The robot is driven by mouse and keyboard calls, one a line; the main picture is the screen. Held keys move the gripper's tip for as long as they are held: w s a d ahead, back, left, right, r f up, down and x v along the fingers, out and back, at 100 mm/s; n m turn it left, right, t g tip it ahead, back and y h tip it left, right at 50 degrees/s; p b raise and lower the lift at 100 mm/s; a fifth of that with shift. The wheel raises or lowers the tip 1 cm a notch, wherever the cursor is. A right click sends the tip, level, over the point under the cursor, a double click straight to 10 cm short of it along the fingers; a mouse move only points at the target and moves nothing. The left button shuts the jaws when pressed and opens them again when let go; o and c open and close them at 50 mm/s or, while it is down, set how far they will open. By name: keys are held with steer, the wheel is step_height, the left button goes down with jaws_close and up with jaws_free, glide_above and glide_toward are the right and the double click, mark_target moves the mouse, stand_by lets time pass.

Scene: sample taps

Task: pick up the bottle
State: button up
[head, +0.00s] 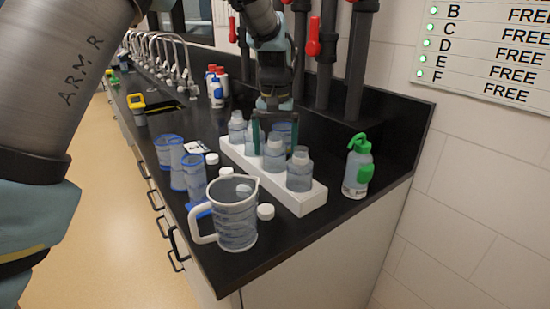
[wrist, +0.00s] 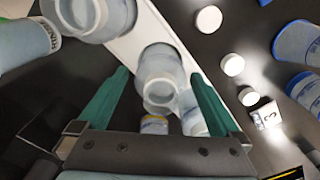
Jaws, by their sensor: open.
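Several clear, pale-blue bottles stand upright in a white rack (head: 311,203) on the black bench. My gripper (head: 275,143) is over the rack, with its green fingers pointing down. One bottle (head: 275,157) is at the fingers in the head view. In the wrist view, this bottle (wrist: 160,78) stands in the gap between the open fingers, and no grip on it shows. Another bottle (head: 299,174) stands nearer the front end of the rack, and one (head: 237,127) stands toward its far end. The fingers partly hide the bottles behind them.
A jug (head: 237,222) stands at the front, with blue-rimmed beakers (head: 194,178) to the left and loose white caps (head: 265,211) nearby. A green-topped wash bottle (head: 358,170) stands right of the rack. Red-handled pipes (head: 326,60) rise behind.

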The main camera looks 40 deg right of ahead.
steer(key=shift+f, duration=1.25)
steer(key=c, duration=1.3)
